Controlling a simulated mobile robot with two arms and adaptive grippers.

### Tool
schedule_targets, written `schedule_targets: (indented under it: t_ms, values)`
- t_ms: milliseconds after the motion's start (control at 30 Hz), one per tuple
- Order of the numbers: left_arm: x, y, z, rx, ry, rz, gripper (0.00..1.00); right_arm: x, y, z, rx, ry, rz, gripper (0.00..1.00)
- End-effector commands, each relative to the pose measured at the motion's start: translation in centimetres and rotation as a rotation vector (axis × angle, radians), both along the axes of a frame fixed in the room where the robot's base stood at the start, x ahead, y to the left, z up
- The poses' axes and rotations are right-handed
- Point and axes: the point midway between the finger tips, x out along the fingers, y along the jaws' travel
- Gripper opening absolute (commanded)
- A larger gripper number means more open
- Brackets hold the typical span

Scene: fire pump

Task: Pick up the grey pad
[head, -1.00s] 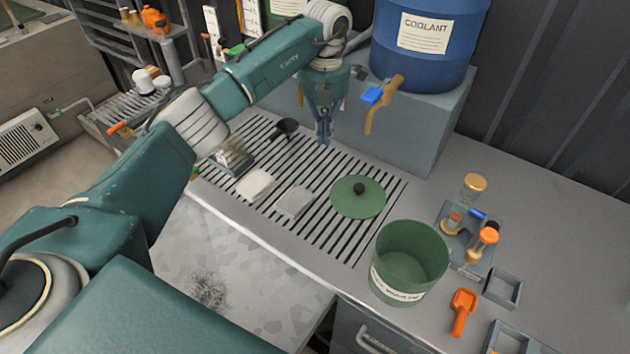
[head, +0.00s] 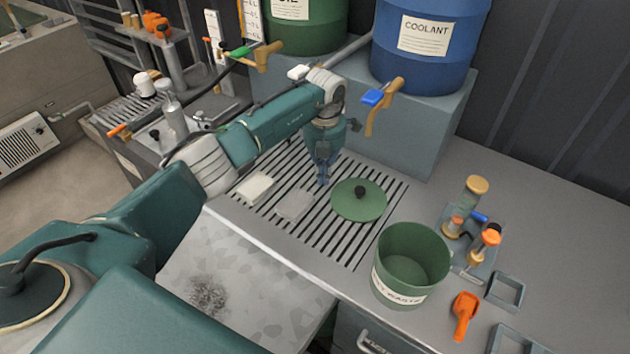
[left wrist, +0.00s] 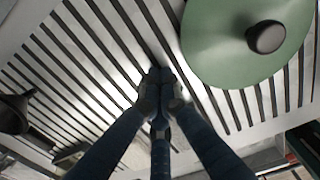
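The grey pad (head: 295,205) lies flat on the slotted grating (head: 330,245) of the bench in the head view. A paler, off-white pad (head: 256,188) lies to its left, and a green round lid (head: 358,200) with a black knob lies to its right. My left gripper (head: 323,180) points down above the grating, a little behind and to the right of the grey pad. In the left wrist view its fingertips (left wrist: 160,84) come together with nothing seen between them. I cannot make out the grey pad in that view. My right gripper is not in view.
A green waste bin (head: 410,265) stands in front of the lid. An orange scoop (head: 465,312) and a rack (head: 475,250) with orange-capped items are to the right. The blue coolant drum (head: 425,45) stands behind. A black funnel-like thing (left wrist: 12,112) lies left in the wrist view.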

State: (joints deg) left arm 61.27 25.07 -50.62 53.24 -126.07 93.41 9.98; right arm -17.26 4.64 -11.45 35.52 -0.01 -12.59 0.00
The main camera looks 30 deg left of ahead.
Motion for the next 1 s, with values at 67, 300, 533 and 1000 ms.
schedule_targets:
  t_ms: [67,300,533,1000]
  values:
    - [-1.0,0.2,0.2,-0.001,0.001,-0.002,0.00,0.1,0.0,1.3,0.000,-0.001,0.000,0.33]
    - [-3.3,0.5,0.1,0.000,0.001,0.000,0.00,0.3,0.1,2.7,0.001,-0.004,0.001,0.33]
    - [-4.0,0.5,-0.1,0.000,0.000,-0.001,0.00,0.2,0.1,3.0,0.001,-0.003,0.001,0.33]
    - [-6.1,1.1,0.2,0.003,0.001,0.000,0.00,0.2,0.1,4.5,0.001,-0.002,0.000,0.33]
